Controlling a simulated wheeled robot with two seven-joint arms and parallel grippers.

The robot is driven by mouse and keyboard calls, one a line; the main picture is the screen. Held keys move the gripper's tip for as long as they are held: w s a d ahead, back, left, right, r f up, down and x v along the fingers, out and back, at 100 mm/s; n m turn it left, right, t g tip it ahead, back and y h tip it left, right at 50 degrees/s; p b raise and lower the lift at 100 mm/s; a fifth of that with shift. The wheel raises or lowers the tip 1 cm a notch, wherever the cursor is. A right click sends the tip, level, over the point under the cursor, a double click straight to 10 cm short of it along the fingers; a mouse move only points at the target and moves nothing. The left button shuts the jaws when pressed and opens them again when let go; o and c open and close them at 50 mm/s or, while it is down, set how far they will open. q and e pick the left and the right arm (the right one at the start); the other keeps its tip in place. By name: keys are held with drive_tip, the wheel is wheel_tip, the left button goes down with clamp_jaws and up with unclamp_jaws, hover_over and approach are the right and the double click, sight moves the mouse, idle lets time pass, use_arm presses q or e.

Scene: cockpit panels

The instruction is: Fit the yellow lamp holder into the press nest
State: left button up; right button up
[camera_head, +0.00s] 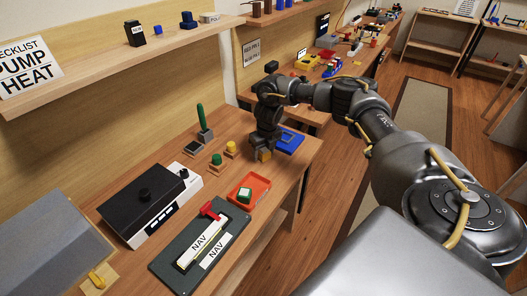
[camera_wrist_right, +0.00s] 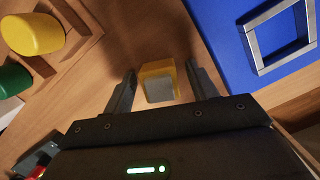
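The yellow lamp holder, a small block with a grey face, shows in the right wrist view (camera_wrist_right: 158,82) on the wooden bench. In the head view it (camera_head: 265,155) is partly hidden under my right gripper (camera_head: 263,148). In the wrist view, the fingers of my right gripper (camera_wrist_right: 161,75) stand apart on both sides of the holder, with a narrow gap visible on each side. The press nest, a square grey metal frame on a blue plate, is at the upper right (camera_wrist_right: 252,38). In the head view the blue plate (camera_head: 290,142) lies just right of the gripper. My left gripper is not in view.
A yellow knob (camera_wrist_right: 32,34) and a green knob (camera_wrist_right: 12,80) stand left of the gripper. An orange tray (camera_head: 236,190) holding a green-and-white block, a dark board with NAV labels (camera_head: 167,262) and a black-topped box (camera_head: 140,200) are nearer on the bench.

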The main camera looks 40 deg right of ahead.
sight(266, 153)
drive_tip(key=shift+r, duration=0.6)
wheel_tip(266, 153, up, 11)
drive_tip(key=s, duration=0.1)
drive_tip(key=shift+s+p, duration=0.35)
drive_tip(key=shift+s, duration=0.05)
drive_tip(key=shift+a, duration=0.1)
